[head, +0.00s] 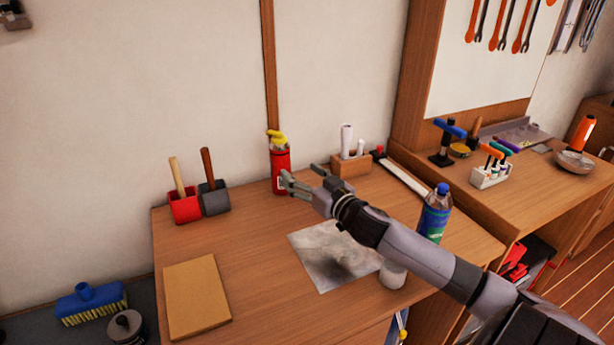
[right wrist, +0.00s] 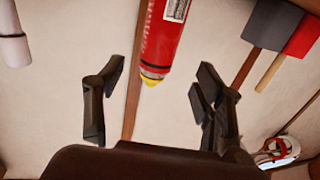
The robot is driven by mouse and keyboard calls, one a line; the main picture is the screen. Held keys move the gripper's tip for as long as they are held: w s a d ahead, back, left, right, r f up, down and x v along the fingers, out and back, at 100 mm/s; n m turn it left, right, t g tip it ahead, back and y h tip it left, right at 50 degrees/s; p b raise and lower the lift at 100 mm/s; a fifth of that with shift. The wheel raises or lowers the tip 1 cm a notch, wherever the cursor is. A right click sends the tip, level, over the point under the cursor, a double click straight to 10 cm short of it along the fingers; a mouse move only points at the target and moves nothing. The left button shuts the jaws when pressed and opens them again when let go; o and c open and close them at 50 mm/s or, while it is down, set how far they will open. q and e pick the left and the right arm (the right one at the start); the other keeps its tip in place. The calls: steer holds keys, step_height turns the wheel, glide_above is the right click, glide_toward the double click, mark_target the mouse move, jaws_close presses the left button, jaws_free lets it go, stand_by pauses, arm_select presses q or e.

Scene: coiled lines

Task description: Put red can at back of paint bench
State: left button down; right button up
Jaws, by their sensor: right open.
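The red can (head: 281,167) with a yellow top stands upright at the back of the wooden paint bench (head: 255,245), close to the wall. My right gripper (head: 303,179) is open in front of the can, and one finger overlaps it in the head view. In the right wrist view the scene is upside down. There the can (right wrist: 162,35) shows at the top, yellow end down, between the lines of the two spread fingers (right wrist: 158,85). Nothing is held between them. My left gripper is not in view.
Red and grey holders (head: 184,207) with handled tools stand left of the can. A wooden block with white rolls (head: 350,166) stands right. A blue bottle (head: 433,214) and white cup (head: 392,274) are near my right arm. A tan board (head: 196,296) lies front left.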

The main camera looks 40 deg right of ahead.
steer(key=shift+s, duration=0.7)
steer(key=shift+r, duration=0.1)
